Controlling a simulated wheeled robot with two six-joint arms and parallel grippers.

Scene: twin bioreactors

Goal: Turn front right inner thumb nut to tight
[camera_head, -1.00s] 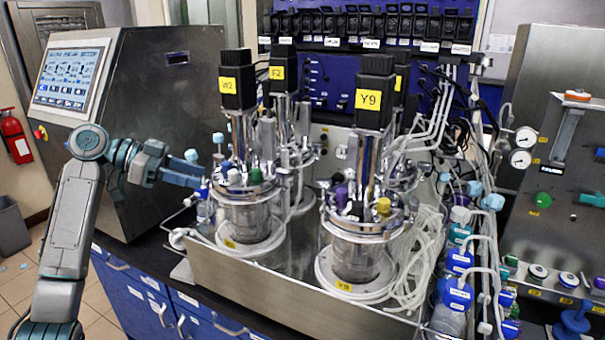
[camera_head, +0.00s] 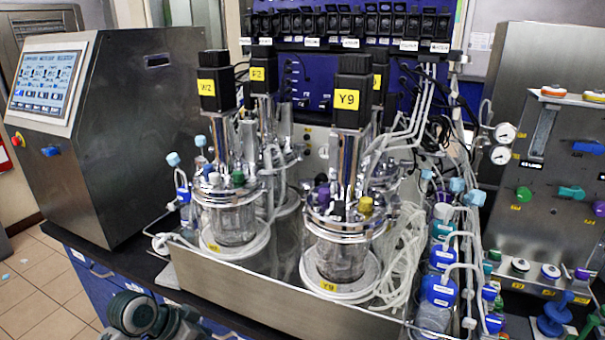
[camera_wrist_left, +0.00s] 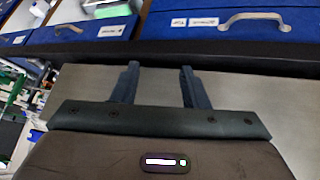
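The front right vessel, with a black motor (camera_head: 352,92) labelled Y9, stands in the steel tray (camera_head: 230,298). Its metal lid (camera_head: 318,215) carries several small fittings, including a purple cap (camera_head: 321,197) and a yellow cap (camera_head: 366,205). Individual thumb nuts are too small to tell apart. My left gripper (camera_wrist_left: 159,80) is open and empty in the left wrist view, with its two fingers apart over a plain floor area beside blue drawers. In the head view only part of my left arm shows at the bottom left, well away from the vessel. My right gripper is not in view.
The front left vessel (camera_head: 228,222) stands beside the right one. Bottles with blue caps (camera_head: 440,292) and tubing (camera_head: 400,255) crowd its right side. A steel control cabinet (camera_head: 125,130) stands at left. Blue drawers (camera_wrist_left: 180,22) with metal handles show in the left wrist view.

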